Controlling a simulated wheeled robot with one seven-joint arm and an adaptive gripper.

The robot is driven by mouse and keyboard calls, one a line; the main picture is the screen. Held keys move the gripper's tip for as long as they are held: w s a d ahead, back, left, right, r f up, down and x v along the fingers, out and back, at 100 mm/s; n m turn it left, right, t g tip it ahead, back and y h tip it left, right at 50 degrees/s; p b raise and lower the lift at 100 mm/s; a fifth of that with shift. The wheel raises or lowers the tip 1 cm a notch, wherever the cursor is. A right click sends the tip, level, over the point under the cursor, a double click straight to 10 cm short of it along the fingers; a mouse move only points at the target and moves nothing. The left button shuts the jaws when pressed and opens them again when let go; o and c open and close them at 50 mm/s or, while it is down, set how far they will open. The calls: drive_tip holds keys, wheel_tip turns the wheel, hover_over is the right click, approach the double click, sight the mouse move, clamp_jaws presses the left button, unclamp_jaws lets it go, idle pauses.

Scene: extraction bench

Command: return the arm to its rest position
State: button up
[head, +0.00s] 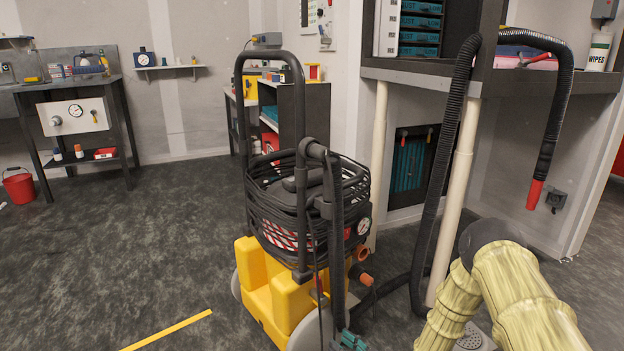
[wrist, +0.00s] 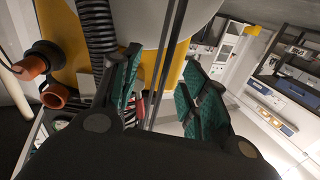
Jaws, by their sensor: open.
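My gripper (wrist: 162,92) shows in the wrist view with its two teal-padded fingers spread apart. No object is clearly held. Thin dark upright lines, like a cable or bar, pass between the fingers in that view; I cannot tell whether they are between the pads or behind them. In the head view the teal tips of my gripper (head: 351,341) show at the bottom edge, close to the lower front of the yellow wheeled machine (head: 259,289). My arm, in a pale yellow sleeve (head: 510,285), comes in at the lower right.
The machine has a tall black handle (head: 240,100), coiled black cable (head: 262,215) and orange ports (head: 361,254). A black corrugated hose (head: 432,210) loops up to the bench (head: 420,72) at right, its red end (head: 535,195) hanging. Open floor (head: 130,245) lies at left.

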drive_tip(key=s+d+f+m+g+h, duration=0.2)
drive_tip(key=s+f+m+g+h, duration=0.15)
drive_tip(key=s+f, duration=0.45)
drive_tip(key=s+d+f+m+g+h, duration=0.25)
drive_tip(key=s+h, duration=0.25)
drive_tip(key=s, duration=0.8)
drive_tip(key=s+d+r+m+g+h, duration=0.1)
drive_tip(key=s+d+g+h, duration=0.2)
drive_tip(key=s, duration=0.9)
drive_tip(key=s+d+r+m+g+h, duration=0.1)
drive_tip(key=s+d+g, duration=0.35)
drive_tip(key=s, duration=0.75)
wheel_tip(320, 180, up, 38)
drive_tip(key=d+p, duration=0.1)
drive_tip(key=p, duration=3.7)
drive_tip(key=shift+p, duration=0.35)
